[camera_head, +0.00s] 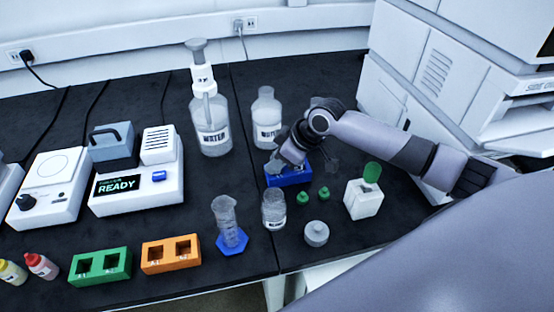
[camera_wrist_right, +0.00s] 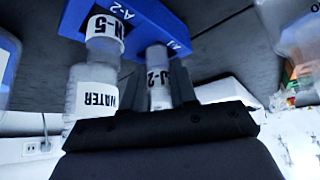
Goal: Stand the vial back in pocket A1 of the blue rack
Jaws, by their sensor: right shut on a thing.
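The blue rack (camera_head: 289,177) stands on the dark bench, right of centre in the head view. It also shows at the top of the upside-down right wrist view (camera_wrist_right: 135,18), with marks A-1 and A-2. My right gripper (camera_head: 287,160) is just above the rack, shut on a clear vial (camera_wrist_right: 158,92) labelled J-2. The vial's lower end meets the rack by the A-1 mark; I cannot tell how deep it sits. The gripper hides most of the rack's top in the head view. My left gripper is not in view.
Two water bottles (camera_head: 211,125) (camera_head: 267,120) stand behind the rack. Orange (camera_head: 171,253) and green racks (camera_head: 100,267) stand left.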

